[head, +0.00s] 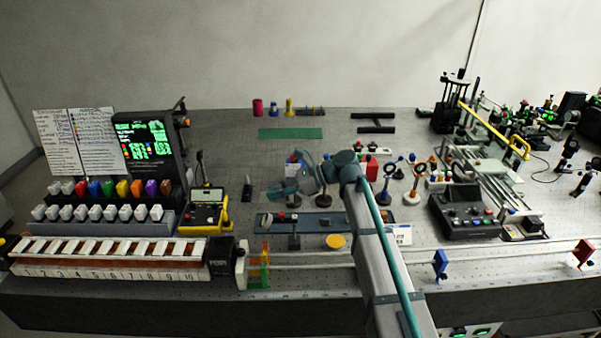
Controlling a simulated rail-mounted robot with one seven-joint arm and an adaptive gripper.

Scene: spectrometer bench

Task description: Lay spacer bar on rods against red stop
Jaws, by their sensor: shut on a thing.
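My gripper (281,190) is over the middle of the bench, at the end of my arm, which reaches in from the bottom. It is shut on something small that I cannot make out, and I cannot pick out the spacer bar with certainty. Two pale rods (510,254) run along the front of the bench, partly hidden behind my arm. A red upright piece (583,251) stands at their right end and looks like the red stop. A blue upright piece (440,264) is on the rods just right of my arm. My gripper is behind and left of these pieces, apart from them.
A blue-grey plate (268,221) with small parts and a yellow disc (335,242) lie in front of my gripper. A yellow meter (206,211) and a numbered rack (110,258) are left. A dark control box (465,212) is right. A green mat (291,133) lies behind.

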